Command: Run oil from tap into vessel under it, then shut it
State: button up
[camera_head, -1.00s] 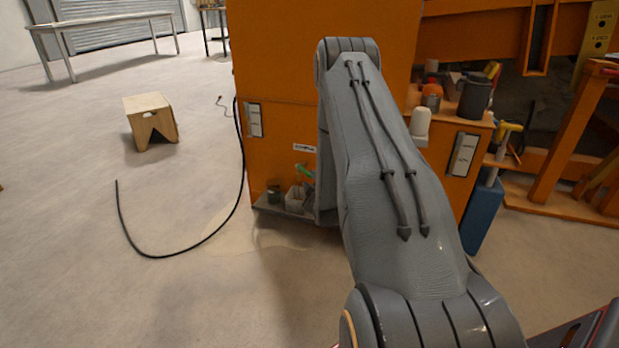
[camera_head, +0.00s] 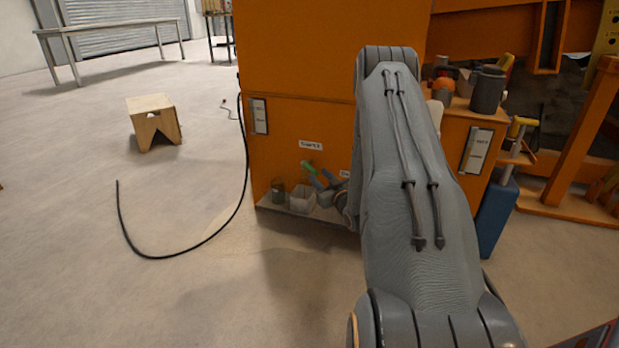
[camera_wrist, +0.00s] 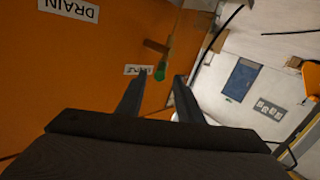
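The tap's green handle (camera_head: 309,167) shows on the front of the orange cabinet, low down, above a shelf. A pale open vessel (camera_head: 302,199) stands on the shelf below it. My gripper (camera_head: 322,178) is beside the handle, on its right, with its fingers pointing at it. In the wrist view my gripper (camera_wrist: 158,88) is open and empty, and the green handle (camera_wrist: 160,73) shows just beyond the gap between the fingertips. I cannot tell whether the fingers touch it. No oil flow can be made out. The tap's body is small and partly hidden.
A dark green jar (camera_head: 278,190) stands on the shelf (camera_head: 270,207) left of the vessel. A black cable (camera_head: 205,240) curves over the floor to the left. A blue container (camera_head: 497,222) stands right of my arm.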

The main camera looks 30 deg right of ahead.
aim_at(311, 169)
jog(key=m, duration=0.1)
jog(key=m+y+b, duration=0.1)
jog(key=shift+s+d+f+m+t+y+b, duration=0.2)
jog(key=shift+d+f+m+t+y+b, duration=0.05)
jog(key=shift+f+m+t+y+b, duration=0.15)
jog(key=shift+w, duration=0.1)
jog(key=w+b, duration=0.3)
jog(key=w, duration=0.4)
jog(key=shift+w+d+r+b, duration=0.1)
jog(key=shift+w+d+b, duration=0.05)
jog(key=shift+w+b, duration=0.15)
grip_shut()
